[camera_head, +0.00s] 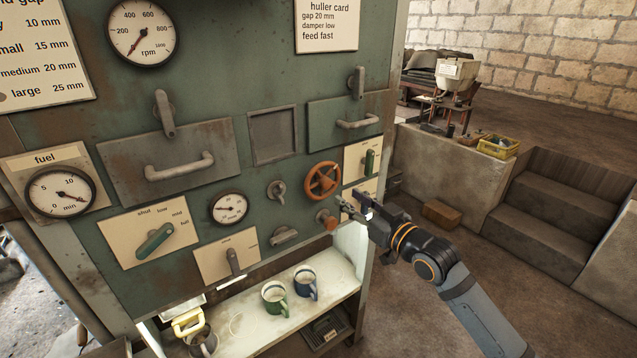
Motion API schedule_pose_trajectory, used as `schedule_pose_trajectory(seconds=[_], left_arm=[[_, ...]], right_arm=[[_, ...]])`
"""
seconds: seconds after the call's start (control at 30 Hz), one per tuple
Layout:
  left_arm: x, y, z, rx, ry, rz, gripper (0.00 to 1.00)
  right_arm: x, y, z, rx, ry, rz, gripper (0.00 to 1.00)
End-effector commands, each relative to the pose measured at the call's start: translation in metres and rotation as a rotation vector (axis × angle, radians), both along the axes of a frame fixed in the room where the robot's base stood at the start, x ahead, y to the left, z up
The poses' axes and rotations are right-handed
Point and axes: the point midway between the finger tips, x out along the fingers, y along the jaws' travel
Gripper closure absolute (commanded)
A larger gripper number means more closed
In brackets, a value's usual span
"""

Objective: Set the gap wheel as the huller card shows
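The huller card (327,22) at the top reads gap 20 mm, damper low, feed fast. A red-orange spoked wheel (323,181), which looks like the gap wheel, is mounted on the green panel. A small round gauge (229,208) sits to its left; its needle points left, but its marks are too small to read surely. My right gripper (347,200) is just right of and below the wheel, apart from it, with its fingers spread and nothing seen between them. An orange knob (326,218) is close to its left. My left gripper is out of view.
A green damper-type lever (155,240) and a grey lever (234,262) are on plates at lower left. Green (275,297) and blue (306,283) mugs stand on the white shelf (335,287) below. Floor at right is open.

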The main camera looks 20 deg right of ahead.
Motion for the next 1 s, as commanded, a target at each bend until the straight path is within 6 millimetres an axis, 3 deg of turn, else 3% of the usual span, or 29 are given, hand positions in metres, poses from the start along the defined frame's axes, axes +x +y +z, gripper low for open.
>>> schedule_pose_trajectory(seconds=[0.27,0.63,1.0], left_arm=[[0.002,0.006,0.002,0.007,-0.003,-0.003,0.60],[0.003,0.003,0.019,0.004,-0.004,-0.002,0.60],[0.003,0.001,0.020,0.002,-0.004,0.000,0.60]], right_arm=[[0.023,0.007,0.001,0.012,0.000,-0.006,0.61],[0.088,0.030,0.002,0.004,0.003,-0.004,0.61],[0.099,0.035,-0.001,-0.001,0.002,-0.004,0.61]])
